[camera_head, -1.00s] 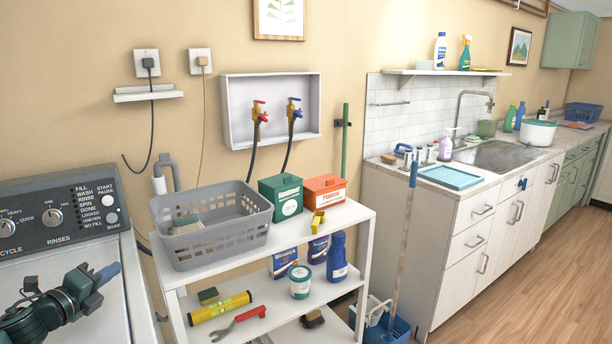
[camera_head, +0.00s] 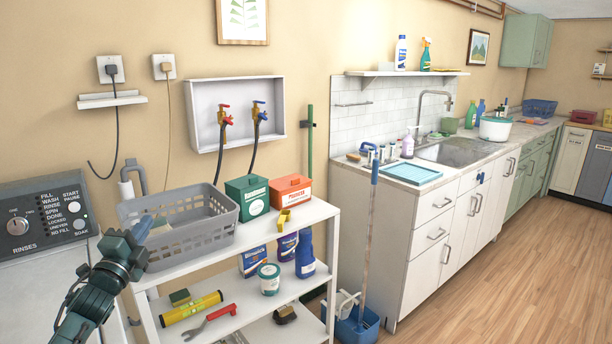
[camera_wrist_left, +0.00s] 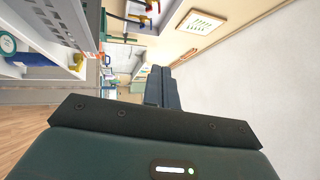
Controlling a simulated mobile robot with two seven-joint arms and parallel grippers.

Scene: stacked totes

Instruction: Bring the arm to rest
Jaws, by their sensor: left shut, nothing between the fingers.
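My left gripper (camera_head: 139,229) is raised at the lower left of the head view, in front of the washing machine's right side and the left end of the grey basket. Its fingers are shut with nothing between them. In the left wrist view the closed fingers (camera_wrist_left: 163,88) point away into the room, and the picture is turned on its side. My right gripper is in neither view.
A white shelf cart (camera_head: 318,222) stands close to the right of my left gripper. It bears the grey basket (camera_head: 190,241), a green box (camera_head: 247,198) and a red box (camera_head: 291,191). The washing machine (camera_head: 42,219) is at the left. Open wooden floor (camera_head: 500,280) lies at the right.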

